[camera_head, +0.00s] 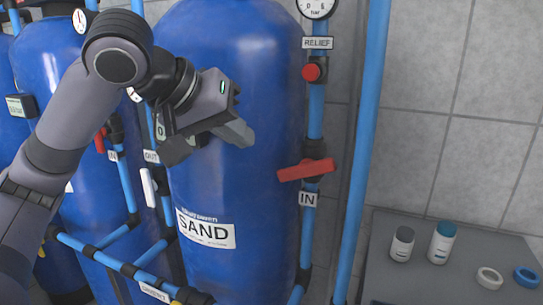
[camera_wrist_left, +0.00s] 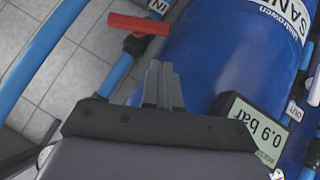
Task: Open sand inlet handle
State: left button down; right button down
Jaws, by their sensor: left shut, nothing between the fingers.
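The sand inlet handle (camera_head: 305,170) is a red lever on the blue pipe marked IN, right of the tank labelled SAND (camera_head: 205,270). It lies nearly level, across the upright pipe. In the left wrist view the red handle (camera_wrist_left: 138,24) shows at the top, beyond my fingertips and apart from them. My left gripper (camera_head: 241,132) is in front of the blue tank, up and left of the handle. Its fingers (camera_wrist_left: 163,85) are together and hold nothing. My right gripper is in neither view.
A red knob (camera_head: 312,71) marked RELIEF sits above the handle on the same pipe. Another blue pipe (camera_head: 363,150) stands to its right. A grey table (camera_head: 460,285) at the lower right bears two bottles and two rings. A 0.9 bar display (camera_wrist_left: 250,128) is near my wrist.

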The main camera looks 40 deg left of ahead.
aim_at(306, 171)
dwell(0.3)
pick_arm(q)
jog(key=x, duration=1)
jog(key=shift+b, duration=0.3)
